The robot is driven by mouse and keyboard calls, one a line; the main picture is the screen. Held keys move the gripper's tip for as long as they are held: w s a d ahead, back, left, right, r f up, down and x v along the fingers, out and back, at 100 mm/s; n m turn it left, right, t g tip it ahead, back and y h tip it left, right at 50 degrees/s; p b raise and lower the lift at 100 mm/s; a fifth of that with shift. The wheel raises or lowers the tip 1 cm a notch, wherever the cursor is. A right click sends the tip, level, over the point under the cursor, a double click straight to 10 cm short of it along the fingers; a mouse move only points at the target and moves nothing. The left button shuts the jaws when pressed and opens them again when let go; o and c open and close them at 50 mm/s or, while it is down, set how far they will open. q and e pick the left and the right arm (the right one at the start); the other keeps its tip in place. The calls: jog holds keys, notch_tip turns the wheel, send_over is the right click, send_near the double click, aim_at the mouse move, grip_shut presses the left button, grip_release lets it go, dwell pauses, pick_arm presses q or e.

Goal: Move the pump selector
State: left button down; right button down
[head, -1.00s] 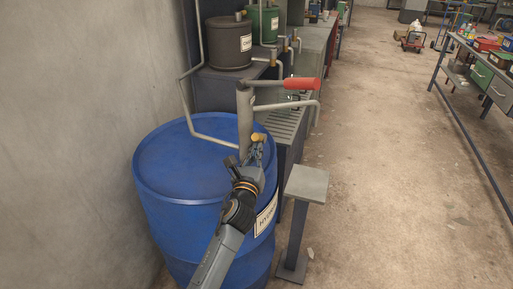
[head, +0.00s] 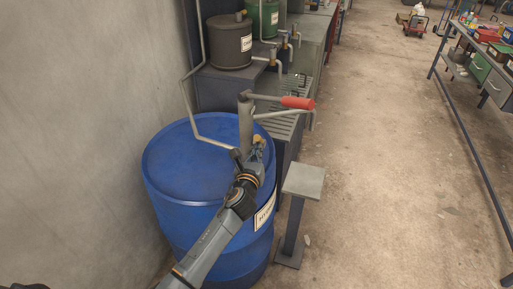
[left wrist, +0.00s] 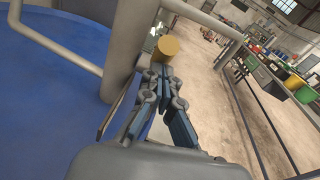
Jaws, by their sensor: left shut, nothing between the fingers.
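The hand pump (head: 246,125) stands upright on the blue drum (head: 180,165), with a red-gripped handle (head: 298,102) pointing right. A small yellow knob (head: 258,139), which looks like the pump selector, sits low on the pump's right side. It also shows in the left wrist view (left wrist: 163,49), just beyond the fingertips. My left gripper (head: 257,148) is at this knob, its fingers shut with nothing between them. In the left wrist view the tips (left wrist: 160,70) are close under the knob; I cannot tell whether they touch it. My right gripper is not in view.
A bent grey pipe (head: 186,100) runs along the wall side to the pump. A grey pedestal (head: 303,181) stands right of the drum. Drums with taps (head: 229,42) stand on a shelf behind. Open floor lies to the right, before a workbench (head: 495,85).

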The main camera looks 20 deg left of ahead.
aim_at(259, 140)
pick_arm(q)
jog(key=shift+w+r+p, duration=0.25)
jog(key=shift+r+p, duration=0.3)
jog(key=shift+w+r+p, duration=0.2)
jog(key=shift+r+p, duration=0.3)
jog(key=shift+r, duration=0.05)
jog(key=shift+w+r+p, duration=0.5)
jog(key=shift+w+p, duration=0.05)
jog(key=shift+w, duration=0.05)
jog(key=shift+w+r+p, duration=0.35)
jog(key=shift+w+p, duration=0.05)
jog(key=shift+w, duration=0.2)
jog(key=shift+r, duration=0.1)
